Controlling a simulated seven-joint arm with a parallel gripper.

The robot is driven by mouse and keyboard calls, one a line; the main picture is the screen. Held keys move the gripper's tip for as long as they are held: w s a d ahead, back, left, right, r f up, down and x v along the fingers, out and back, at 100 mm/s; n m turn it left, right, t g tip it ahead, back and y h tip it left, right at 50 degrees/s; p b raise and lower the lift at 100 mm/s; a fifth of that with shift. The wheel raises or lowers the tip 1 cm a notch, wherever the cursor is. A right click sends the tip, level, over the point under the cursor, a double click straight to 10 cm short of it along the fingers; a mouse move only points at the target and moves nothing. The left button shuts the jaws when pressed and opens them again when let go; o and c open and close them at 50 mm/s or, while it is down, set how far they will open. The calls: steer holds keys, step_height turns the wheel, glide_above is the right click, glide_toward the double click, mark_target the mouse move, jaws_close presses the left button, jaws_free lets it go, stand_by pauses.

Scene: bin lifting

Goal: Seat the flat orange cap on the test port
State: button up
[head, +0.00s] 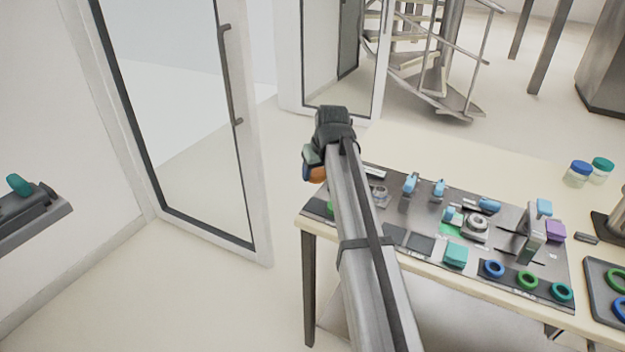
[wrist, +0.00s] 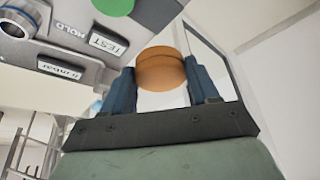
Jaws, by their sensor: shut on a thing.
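My gripper (head: 311,160) is at the far left end of the table, beyond my forearm. In the wrist view its two dark blue fingers (wrist: 162,80) are shut on the flat orange cap (wrist: 161,68), one on each side. The cap also shows in the head view as a small orange patch (head: 317,174). A grey panel (wrist: 60,55) with labels reading TEST and HOLD is at the upper left of the wrist view, apart from the cap. I cannot make out for certain which part is the test port.
A dark mat (head: 400,240) on the pale table (head: 400,160) holds blue clips, a teal block (head: 455,256) and several coloured rings. A tray (head: 598,290) with rings is at the right. A glass door (head: 190,120) stands left of the table. Two lidded jars (head: 578,173) stand farther back.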

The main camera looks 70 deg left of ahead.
steer(key=m, duration=0.2)
glide_above(381, 189)
steer(key=d, duration=0.1)
steer(key=shift+w+d+f+t, duration=0.1)
steer(key=shift+t, duration=0.2)
steer(key=shift+w, duration=0.4)
steer(key=shift+s+a+n, duration=0.25)
steer(key=shift+s+n, duration=0.1)
steer(key=shift+n, duration=0.15)
steer(key=shift+s+n+g, duration=0.15)
steer(key=shift+n+g, duration=0.25)
steer(key=shift+n, duration=0.2)
steer(key=shift+f, duration=0.15)
steer(key=shift+f, duration=2.2)
steer(key=shift+f, duration=1)
